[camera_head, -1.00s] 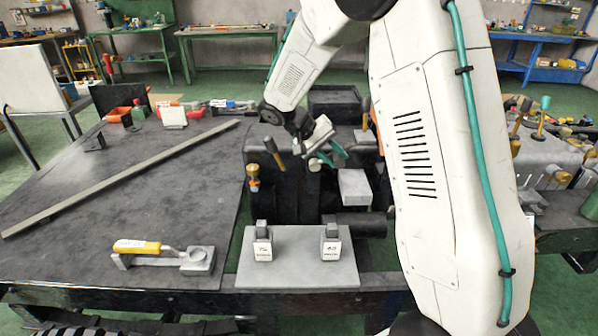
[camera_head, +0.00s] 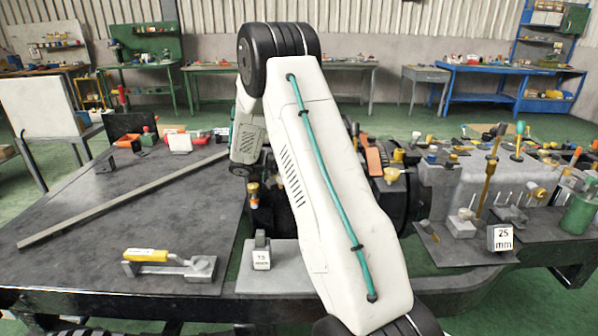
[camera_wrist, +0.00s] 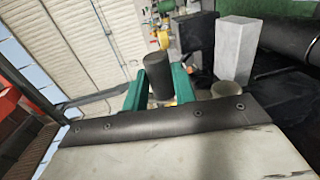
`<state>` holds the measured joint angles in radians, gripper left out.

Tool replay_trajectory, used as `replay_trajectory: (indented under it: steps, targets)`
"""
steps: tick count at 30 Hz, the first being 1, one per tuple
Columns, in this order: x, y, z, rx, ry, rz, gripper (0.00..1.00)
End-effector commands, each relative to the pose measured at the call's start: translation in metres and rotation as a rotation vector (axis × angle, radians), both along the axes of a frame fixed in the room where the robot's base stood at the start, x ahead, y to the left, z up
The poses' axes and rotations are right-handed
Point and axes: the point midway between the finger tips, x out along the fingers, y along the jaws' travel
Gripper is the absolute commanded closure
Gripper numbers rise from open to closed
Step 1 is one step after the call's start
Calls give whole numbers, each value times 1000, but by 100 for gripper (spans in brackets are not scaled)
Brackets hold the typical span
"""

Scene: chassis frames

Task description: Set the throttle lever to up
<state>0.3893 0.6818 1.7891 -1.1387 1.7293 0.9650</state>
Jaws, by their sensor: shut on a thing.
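My gripper (camera_wrist: 160,78) shows in the wrist view as two green fingers, shut on a dark cylindrical grip (camera_wrist: 158,70) that stands up between them. I take this grip to be the handle of the throttle lever; the lever's lower part and pivot are hidden. In the head view my own arm covers the gripper and most of the dark machine, so the lever's angle cannot be told.
In the head view a yellow-handled tool (camera_head: 148,255) and a long bar (camera_head: 120,200) lie on the dark table (camera_head: 100,222). A "25 mm" block (camera_head: 503,238) stands at right. A pale block (camera_wrist: 237,50) and a black cylinder (camera_wrist: 291,40) are near the gripper.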

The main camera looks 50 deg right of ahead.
Motion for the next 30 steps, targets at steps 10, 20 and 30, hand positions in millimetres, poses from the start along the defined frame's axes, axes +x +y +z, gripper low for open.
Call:
replay_trajectory:
  steps: [10,20,30]
  targets:
    - [-3,-5,0,-10,13,-9,100]
    - [-2,-4,0,-10,12,-7,51]
    - [9,5,1,-10,11,-4,51]
